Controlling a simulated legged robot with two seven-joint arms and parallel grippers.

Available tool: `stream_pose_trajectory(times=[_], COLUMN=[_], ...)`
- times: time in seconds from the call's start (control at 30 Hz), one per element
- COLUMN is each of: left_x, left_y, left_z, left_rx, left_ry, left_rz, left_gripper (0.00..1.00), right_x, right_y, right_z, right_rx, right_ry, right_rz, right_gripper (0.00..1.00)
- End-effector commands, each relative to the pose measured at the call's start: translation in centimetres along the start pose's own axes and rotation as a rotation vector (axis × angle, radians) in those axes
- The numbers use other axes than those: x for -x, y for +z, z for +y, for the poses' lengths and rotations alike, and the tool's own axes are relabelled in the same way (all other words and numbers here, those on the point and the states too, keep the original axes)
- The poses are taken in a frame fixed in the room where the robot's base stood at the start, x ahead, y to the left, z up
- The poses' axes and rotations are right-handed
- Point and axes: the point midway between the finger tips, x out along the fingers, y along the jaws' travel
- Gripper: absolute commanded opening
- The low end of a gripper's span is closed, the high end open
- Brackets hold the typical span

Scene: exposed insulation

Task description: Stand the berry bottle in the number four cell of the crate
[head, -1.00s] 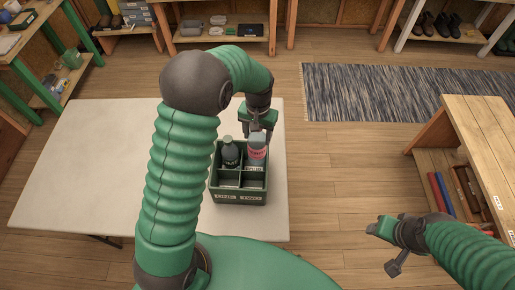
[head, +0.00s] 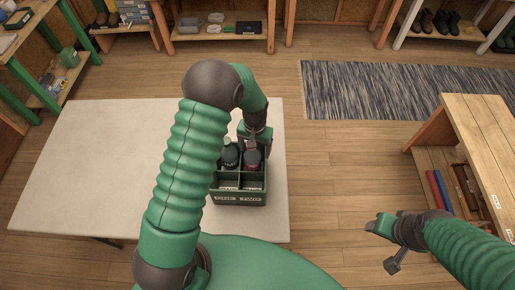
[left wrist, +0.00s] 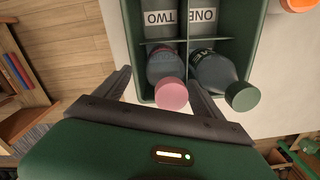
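The green crate (head: 240,200) stands on the pale table with a grid of cells. In the left wrist view, the bare cells read TWO (left wrist: 160,18) and ONE (left wrist: 203,15). The berry bottle (left wrist: 164,66), with a pink cap, is in the cell beside TWO and looks upright; it also shows in the head view (head: 252,160). Its cell's label is hidden. A dark bottle with a green cap (left wrist: 213,68) is in the neighbouring cell. My left gripper (left wrist: 160,76) is open, its fingers apart on either side of the berry bottle.
The white table (head: 90,170) is clear left of the crate. An orange object (left wrist: 298,4) is at the corner of the left wrist view. A wooden bench (head: 485,125) stands at the right. A dark rug (head: 390,90) lies on the floor behind.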

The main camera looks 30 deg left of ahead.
Motion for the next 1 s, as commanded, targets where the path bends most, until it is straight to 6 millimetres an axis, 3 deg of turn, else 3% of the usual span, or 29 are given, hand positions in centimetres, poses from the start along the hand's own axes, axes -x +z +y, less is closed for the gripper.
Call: stream_pose_trajectory(times=[0.23, 0.37, 0.7, 0.9, 1.0], left_x=[0.2, 1.3, 9.5, 12.1, 12.7], left_y=[0.0, -0.1, -0.1, 0.1, 1.4], left_z=[0.2, 0.4, 0.2, 0.1, 0.6], left_rx=[0.0, 0.0, 0.0, 0.0, -0.011], left_ry=[-0.002, -0.004, -0.003, -0.001, 0.001], left_rz=[0.001, 0.005, 0.007, 0.003, 0.022], left_gripper=[0.79, 0.79, 0.79, 0.79, 0.79], right_x=[0.1, -0.1, -1.6, -1.9, -1.8], right_y=[0.0, 0.0, 0.4, 0.4, 0.4], right_z=[-0.1, 0.0, 0.0, 0.0, 0.0], right_rx=[0.001, 0.001, 0.001, 0.001, 0.001], right_ry=[0.0, 0.0, 0.0, 0.0, 0.0], right_rz=[0.0, 0.0, 0.0, 0.0, 0.0], right_gripper=[0.56, 0.56, 0.56, 0.56, 0.56])
